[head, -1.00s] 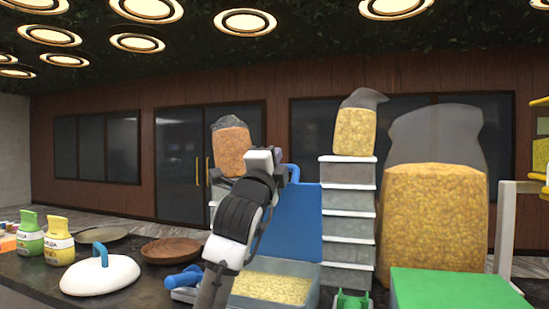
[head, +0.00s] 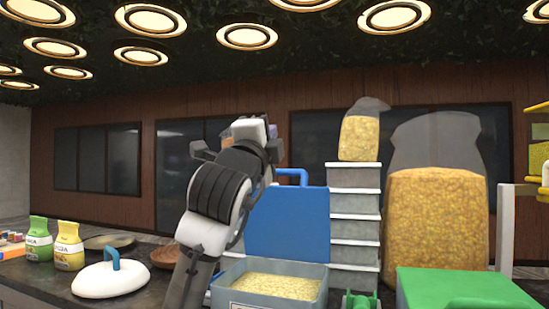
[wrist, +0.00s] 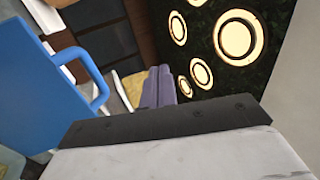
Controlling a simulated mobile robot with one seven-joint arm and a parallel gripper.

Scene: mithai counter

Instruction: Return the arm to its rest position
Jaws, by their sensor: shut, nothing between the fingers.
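My arm rises in the middle of the head view, bent upward in front of the counter. The far end of the arm is folded away behind its own links, so the fingers are hard to make out there. In the wrist view my gripper (wrist: 160,87) shows as two grey-purple fingers side by side, shut with nothing between them. It is up in the air, apart from the counter goods.
A blue upright board (head: 288,224) and a bin of yellow bits (head: 272,286) stand close behind and right of my arm. Stacked grey boxes (head: 354,228), a large yellow bag (head: 437,225) and a green lid (head: 460,288) are further right.

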